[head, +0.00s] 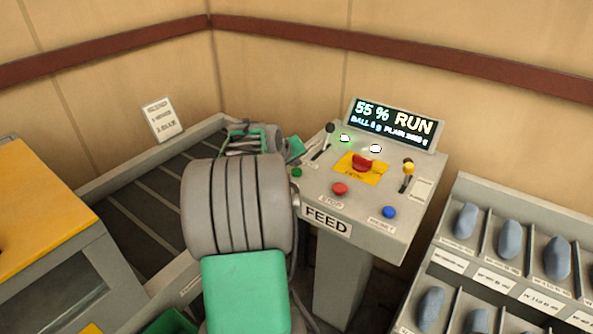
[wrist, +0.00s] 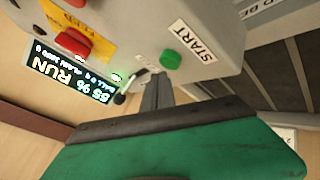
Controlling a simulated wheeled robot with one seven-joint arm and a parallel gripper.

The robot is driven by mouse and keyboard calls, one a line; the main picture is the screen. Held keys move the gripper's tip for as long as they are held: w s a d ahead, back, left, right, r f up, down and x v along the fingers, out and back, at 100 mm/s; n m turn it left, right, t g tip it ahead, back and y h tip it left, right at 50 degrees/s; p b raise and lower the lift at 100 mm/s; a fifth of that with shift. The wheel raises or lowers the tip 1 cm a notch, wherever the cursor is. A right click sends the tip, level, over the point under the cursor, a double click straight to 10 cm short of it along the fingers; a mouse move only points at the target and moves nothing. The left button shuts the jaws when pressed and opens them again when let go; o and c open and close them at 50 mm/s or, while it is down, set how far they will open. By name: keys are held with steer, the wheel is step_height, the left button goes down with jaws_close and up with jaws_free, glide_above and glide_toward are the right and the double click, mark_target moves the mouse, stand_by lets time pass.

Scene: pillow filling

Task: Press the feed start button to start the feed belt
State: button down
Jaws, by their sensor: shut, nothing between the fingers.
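The feed control panel (head: 378,205) has a green start button (head: 297,173) at its left edge. In the wrist view the green button (wrist: 170,60) sits beside a START label (wrist: 192,41). My gripper (wrist: 158,78) is shut and empty, with its grey fingertips close to the button; I cannot tell whether they touch it. In the head view my arm stands left of the panel and its green wrist part is near the button. The panel display (head: 392,120) reads 55 % RUN.
A red stop button (head: 340,189), a blue button (head: 390,212), a red mushroom button (head: 362,163) and two levers share the panel. A dark slatted belt (head: 140,210) lies at left. A rack of blue-grey pieces (head: 462,186) stands at right.

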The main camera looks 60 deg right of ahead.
mark_target(295, 172)
steer(key=shift+r+p, duration=1.4)
steer(key=shift+r, duration=1.15)
